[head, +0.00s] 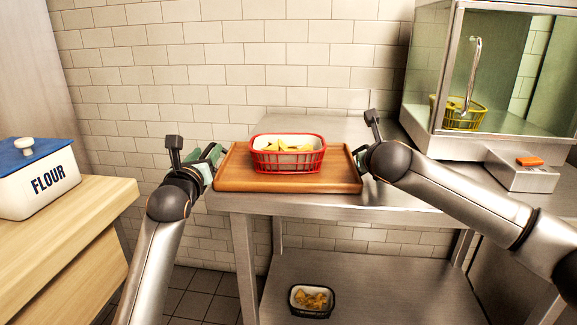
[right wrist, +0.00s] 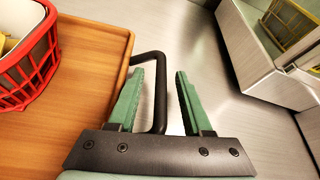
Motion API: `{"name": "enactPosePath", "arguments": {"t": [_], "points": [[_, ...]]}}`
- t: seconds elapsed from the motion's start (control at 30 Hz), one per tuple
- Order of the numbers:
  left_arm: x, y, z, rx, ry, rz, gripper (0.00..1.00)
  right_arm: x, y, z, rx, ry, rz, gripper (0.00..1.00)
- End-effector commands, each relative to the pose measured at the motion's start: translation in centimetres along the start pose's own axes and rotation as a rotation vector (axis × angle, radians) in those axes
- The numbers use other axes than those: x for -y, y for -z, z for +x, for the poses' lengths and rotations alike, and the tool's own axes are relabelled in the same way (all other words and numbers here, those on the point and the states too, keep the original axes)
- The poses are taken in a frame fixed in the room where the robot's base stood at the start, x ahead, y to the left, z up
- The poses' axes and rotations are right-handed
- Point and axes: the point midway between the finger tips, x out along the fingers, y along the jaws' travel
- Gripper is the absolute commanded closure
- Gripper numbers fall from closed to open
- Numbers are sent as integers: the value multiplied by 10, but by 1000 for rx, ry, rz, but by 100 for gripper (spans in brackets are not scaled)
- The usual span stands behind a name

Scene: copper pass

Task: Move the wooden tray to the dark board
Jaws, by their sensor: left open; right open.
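The wooden tray (head: 230,179) lies on the steel table and carries a red basket (head: 288,160) with yellow pieces on a pale liner. My left gripper (head: 214,154) is open at the tray's left end; whether it surrounds a handle there is unclear. My right gripper (head: 361,155) is at the right end. In the right wrist view, its green fingers (right wrist: 160,100) are open, with the bar of the tray's black handle (right wrist: 161,95) between them. The tray's edge (right wrist: 124,75) and the red basket (right wrist: 30,65) also show there. I cannot make out a dark board.
The steel table (head: 310,126) has bare room behind the tray. A glass-sided cabinet (head: 430,80) with a yellow basket (head: 460,112) stands at right. A flour box (head: 42,180) sits on a wooden counter (head: 75,215) at left. A dark basket (head: 311,301) is on the lower shelf.

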Motion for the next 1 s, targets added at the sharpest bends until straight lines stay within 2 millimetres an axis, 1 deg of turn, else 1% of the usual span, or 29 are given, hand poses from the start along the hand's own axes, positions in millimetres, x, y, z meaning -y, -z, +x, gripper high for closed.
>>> {"name": "enactPosePath", "arguments": {"t": [0.27,0.3,0.7,0.73,1.0], "points": [[0,0,1,0,0,0,50,0,0,1,0,-1,0,50],[0,0,1,0,0,0,52,0,0,1,0,-1,0,52],[-1,1,1,-1,-2,0,97,0,0,1,0,1,1,98],[-1,1,1,-2,-3,0,100,1,0,1,0,1,1,100],[-3,2,1,-4,-6,1,100,2,1,1,-2,5,1,100]]}}
